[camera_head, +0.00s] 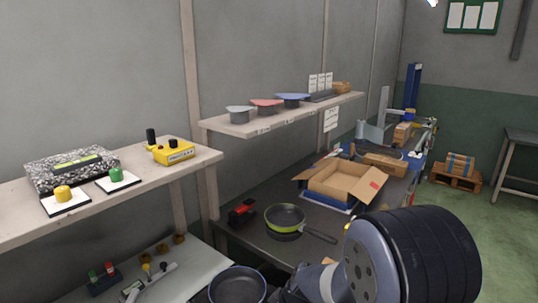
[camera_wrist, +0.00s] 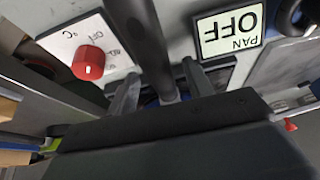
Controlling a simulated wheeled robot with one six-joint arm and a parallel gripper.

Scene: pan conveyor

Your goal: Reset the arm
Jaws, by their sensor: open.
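My arm (camera_head: 410,262) fills the lower right of the head view, and its gripper end is not clearly seen there. In the wrist view my gripper (camera_wrist: 160,68) is open, with its two grey fingers apart. A dark bar (camera_wrist: 143,30) runs down from the top edge between the fingers; I cannot tell whether it is a pan handle or whether the fingers touch it. A dark pan (camera_head: 238,286) with a blue rim lies at the bottom of the head view, left of my arm.
A green-sided pan (camera_head: 285,218) and an open cardboard box (camera_head: 340,184) stand on the dark table. A shelf (camera_head: 300,111) hangs above. The wrist view shows a red knob (camera_wrist: 88,63) and a "PAN OFF" sign (camera_wrist: 231,31) close by.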

